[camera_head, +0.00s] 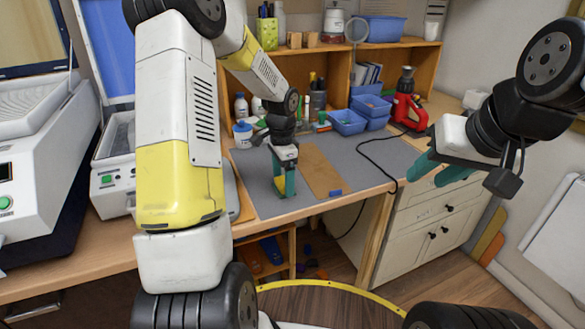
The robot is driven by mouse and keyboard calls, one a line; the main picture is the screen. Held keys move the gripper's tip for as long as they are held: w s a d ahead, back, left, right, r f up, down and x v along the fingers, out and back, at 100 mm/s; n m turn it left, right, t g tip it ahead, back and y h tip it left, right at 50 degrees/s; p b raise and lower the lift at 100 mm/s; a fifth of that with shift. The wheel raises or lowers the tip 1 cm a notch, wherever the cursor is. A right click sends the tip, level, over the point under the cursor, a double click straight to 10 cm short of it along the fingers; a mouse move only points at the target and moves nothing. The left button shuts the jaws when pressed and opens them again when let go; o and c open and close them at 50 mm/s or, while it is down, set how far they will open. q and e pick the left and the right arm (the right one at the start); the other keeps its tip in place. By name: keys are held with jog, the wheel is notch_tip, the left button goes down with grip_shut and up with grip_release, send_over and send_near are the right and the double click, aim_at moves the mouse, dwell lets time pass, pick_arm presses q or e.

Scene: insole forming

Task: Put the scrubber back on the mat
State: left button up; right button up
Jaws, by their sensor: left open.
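The grey mat (260,197) lies on the wooden bench. My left gripper (285,186) points down over the mat's left part, its teal fingers open and near the surface. A small yellow-green piece (280,184), perhaps the scrubber, shows between or just behind these fingers. I cannot tell whether it touches the mat or the fingers. My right gripper (441,173) is open and empty, in the air in front of the white drawers at the right.
A brown board (321,170) and a small blue block (335,193) lie on the mat beside my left gripper. Blue bins (347,122), a red tool (408,108) with a black cable, and bottles line the back. White machines (110,185) stand left.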

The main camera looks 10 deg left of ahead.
aim_at(283, 181)
pick_arm(q)
jog(key=s+r+n+t, duration=0.1)
jog(key=s+r, duration=0.2)
jog(key=r, duration=0.6)
jog(key=s+r+n, duration=0.1)
jog(key=s+r, duration=0.1)
jog(key=r, duration=0.7)
jog(key=s+d+r+n+t+h, duration=0.1)
jog(key=s+n, duration=0.3)
jog(key=s, duration=0.5)
jog(key=s+d+r+n+t+h, duration=0.1)
jog(key=s+r+n+t, duration=0.2)
jog(key=s, duration=0.7)
jog(key=shift+d+r+n+t, duration=0.15)
jog(key=shift+r+n+t, duration=0.25)
jog(key=shift+n+t, duration=0.3)
